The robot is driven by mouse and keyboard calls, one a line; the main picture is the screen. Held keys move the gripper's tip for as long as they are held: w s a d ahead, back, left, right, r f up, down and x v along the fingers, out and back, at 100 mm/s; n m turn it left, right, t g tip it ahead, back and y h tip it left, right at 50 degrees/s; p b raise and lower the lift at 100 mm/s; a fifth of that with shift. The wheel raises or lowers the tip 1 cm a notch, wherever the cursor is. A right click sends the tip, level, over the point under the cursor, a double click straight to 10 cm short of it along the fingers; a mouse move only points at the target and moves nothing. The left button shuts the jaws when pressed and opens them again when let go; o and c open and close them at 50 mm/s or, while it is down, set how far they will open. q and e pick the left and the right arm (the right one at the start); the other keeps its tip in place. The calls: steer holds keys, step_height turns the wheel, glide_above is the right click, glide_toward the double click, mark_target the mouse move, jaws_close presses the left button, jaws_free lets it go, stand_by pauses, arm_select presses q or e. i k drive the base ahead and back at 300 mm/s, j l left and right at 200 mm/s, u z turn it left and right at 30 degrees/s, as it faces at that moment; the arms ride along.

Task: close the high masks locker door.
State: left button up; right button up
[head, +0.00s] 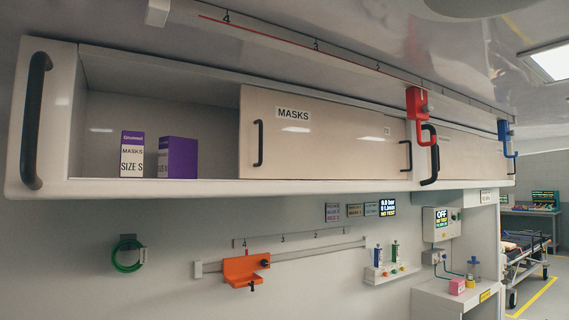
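The high masks locker (160,186) is a long white wall cabinet across the upper part of the head view. Its sliding door (325,140), labelled MASKS, stands over the middle of the cabinet, so the left part is open. The door has a black vertical handle (258,144) at its left edge and another (406,156) near its right edge. Two purple and white mask boxes (132,155) (178,158) stand in the open part; the left one reads SIZE S. Neither of my grippers is in view.
A black grab handle (36,120) sits on the cabinet's left end. A red hook (420,112) and a blue hook (506,138) hang from the rail above. Below are an orange bracket (246,270), a green coil (127,254) and a counter (455,296).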

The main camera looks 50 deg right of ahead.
mark_target(283, 135)
steer(key=z, duration=1.75)
